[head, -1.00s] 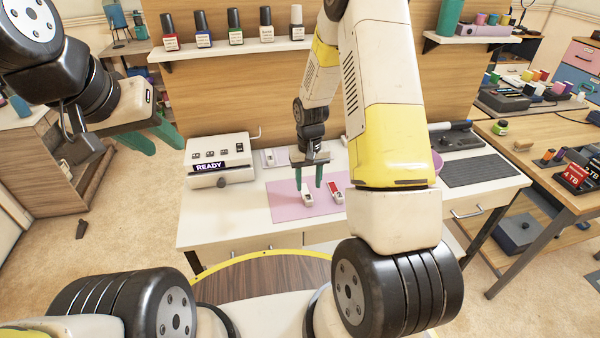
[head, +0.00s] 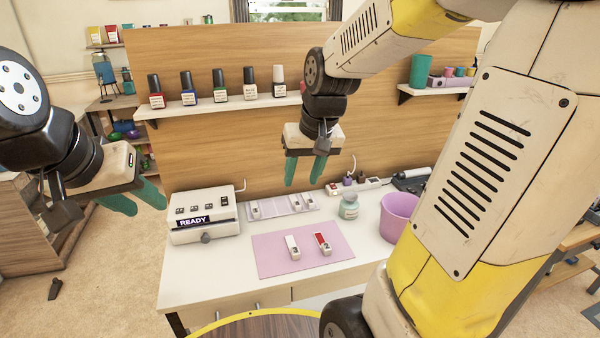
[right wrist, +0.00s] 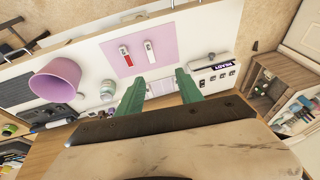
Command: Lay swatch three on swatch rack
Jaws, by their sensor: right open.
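Two swatches lie apart on the pink mat (head: 270,262): a white one (head: 292,246) on the left and a red-topped one (head: 323,243) on the right. I cannot read which is swatch three. The right wrist view also shows the white swatch (right wrist: 149,51) and the red one (right wrist: 125,55). A pale slotted rack (head: 275,209) lies behind the mat with small pieces in it. My right gripper (head: 304,184) is open and empty, high above the table's back; its green fingers also show in the right wrist view (right wrist: 158,78). My left gripper (head: 146,207) is open and empty, off the table's left side.
A white machine reading READY (head: 205,214) stands left of the rack. A glass jar (head: 349,207) and a purple bucket (head: 398,217) stand to the right. Several polish bottles (head: 220,85) stand on the shelf (head: 200,107) above. The table front beside the mat is clear.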

